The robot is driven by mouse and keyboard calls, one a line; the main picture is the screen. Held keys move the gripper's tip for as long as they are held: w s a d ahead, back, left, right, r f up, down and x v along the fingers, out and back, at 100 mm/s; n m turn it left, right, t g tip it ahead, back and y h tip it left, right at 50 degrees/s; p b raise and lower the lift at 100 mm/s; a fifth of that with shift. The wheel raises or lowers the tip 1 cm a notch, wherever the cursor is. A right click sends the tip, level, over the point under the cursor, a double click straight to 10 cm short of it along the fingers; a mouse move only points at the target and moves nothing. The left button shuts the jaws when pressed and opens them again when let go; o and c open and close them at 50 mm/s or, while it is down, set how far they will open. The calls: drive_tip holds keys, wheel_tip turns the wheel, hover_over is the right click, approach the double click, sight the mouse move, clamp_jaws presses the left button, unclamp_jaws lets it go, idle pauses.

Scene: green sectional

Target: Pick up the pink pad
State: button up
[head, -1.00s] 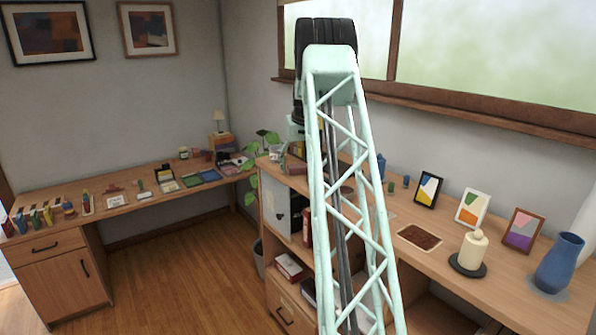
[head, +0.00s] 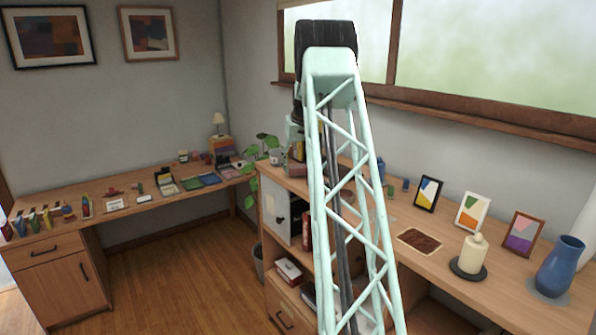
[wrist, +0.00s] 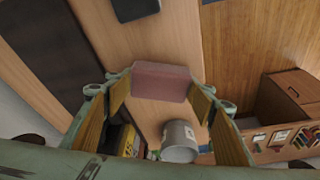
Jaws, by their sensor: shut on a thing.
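The pink pad (wrist: 162,82) is a flat dull-pink block in the upper middle of the wrist view. My gripper (wrist: 160,100) has its yellowish fingers on the left and right sides of the pad and is shut on it. Below the pad lies a light wooden surface; the wrist view does not show clearly how high the pad is above it.
A grey cylindrical container (wrist: 180,140) and a yellow-and-black object (wrist: 128,140) are close to my gripper. A dark block (wrist: 135,8) lies beyond the pad. On the right counter are a blue vase (head: 560,268), a candle (head: 472,254) and small picture frames (head: 427,192).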

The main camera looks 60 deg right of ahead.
sight(298, 167)
drive_tip(key=shift+r, duration=4.35)
drive_tip(key=shift+o, duration=0.2)
drive_tip(key=w+a+f+n+b, duration=0.1)
drive_tip(key=w+a+f, duration=0.55)
drive_tip(key=a, duration=0.65)
drive_tip(key=w+a+f+n+b, duration=0.15)
drive_tip(key=w+a+f, duration=0.25)
drive_tip(key=a+f, duration=0.75)
drive_tip(key=w+a+f+n+b, duration=0.1)
drive_tip(key=w+a+f, duration=0.5)
drive_tip(key=a, duration=0.8)
drive_tip(key=s+a+f+n+b, duration=0.1)
drive_tip(key=s+a+f, duration=0.4)
drive_tip(key=a, duration=0.8)
drive_tip(key=s+a+f+n+y+b, duration=0.1)
drive_tip(key=s+a+f, duration=0.5)
drive_tip(key=a, duration=0.8)
drive_tip(key=s+a+f+n+y+b, duration=0.1)
drive_tip(key=s+a+f, duration=0.4)
drive_tip(key=a, duration=0.8)
wheel_tip(298, 167, down, 2)
drive_tip(key=shift+s+a+f+n+t+b, duration=0.15)
drive_tip(key=shift+a+n+t+b, duration=0.2)
drive_tip(key=shift+n+b, duration=0.45)
drive_tip(key=shift+d, duration=0.25)
